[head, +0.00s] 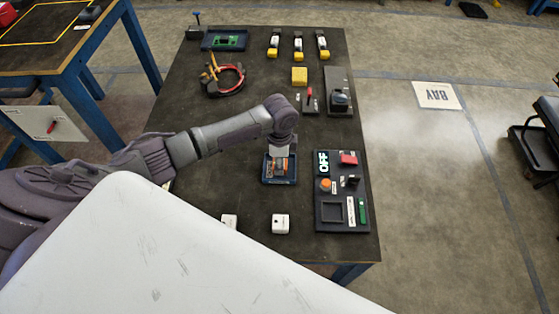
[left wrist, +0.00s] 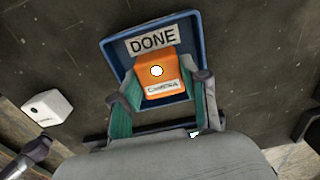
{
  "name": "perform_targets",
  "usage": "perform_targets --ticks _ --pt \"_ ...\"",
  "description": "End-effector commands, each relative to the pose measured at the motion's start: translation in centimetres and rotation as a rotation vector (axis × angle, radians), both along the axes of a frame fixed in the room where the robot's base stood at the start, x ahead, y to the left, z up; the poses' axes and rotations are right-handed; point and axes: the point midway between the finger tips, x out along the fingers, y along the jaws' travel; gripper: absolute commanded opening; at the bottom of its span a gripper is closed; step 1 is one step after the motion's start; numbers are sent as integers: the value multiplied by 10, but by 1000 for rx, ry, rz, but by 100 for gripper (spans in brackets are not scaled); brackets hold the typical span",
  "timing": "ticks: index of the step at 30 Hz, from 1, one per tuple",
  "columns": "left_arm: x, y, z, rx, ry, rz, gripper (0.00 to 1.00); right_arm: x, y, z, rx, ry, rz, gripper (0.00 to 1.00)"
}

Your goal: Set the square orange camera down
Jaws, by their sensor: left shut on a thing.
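The square orange camera (left wrist: 158,78) has a white round spot and a white CAMERA label. My left gripper (left wrist: 164,92) is shut on it, one green-padded finger on each side. The camera is over or inside the blue tray (left wrist: 196,45), which has a DONE label (left wrist: 152,41). Whether it touches the tray floor I cannot tell. In the head view my left gripper (head: 280,163) points down at the blue tray (head: 278,182) and mostly hides the camera. My right gripper does not show.
A dark panel (head: 330,220) with an OFF sign, buttons and slots lies right of the tray. White blocks (head: 280,224) (head: 229,221) stand nearer. Farther back are a red cable loop with pliers (head: 226,80), a yellow block (head: 299,76) and several yellow-tipped items (head: 298,46).

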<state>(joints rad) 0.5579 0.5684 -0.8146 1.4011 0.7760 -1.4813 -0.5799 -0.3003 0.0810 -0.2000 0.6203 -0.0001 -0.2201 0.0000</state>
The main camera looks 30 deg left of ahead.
Motion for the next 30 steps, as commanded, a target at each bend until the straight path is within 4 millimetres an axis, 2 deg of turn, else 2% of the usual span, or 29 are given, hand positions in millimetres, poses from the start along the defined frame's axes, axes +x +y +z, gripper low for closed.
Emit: perform_targets --ticks 2,3,7,16,20,23,30 --pt "0 0 -3 0 0 1 3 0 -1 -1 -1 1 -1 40" --pt "0 0 -3 0 0 1 48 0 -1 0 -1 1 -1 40" --pt "0 0 -3 0 0 0 70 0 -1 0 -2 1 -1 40" --pt "0 0 -2 0 0 0 70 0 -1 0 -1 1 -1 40" --pt "1 0 8 -1 -3 -1 70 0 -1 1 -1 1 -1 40" --pt "2 0 24 -1 -5 -2 70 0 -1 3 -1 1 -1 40" --pt "2 0 77 -1 -4 -1 70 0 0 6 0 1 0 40"
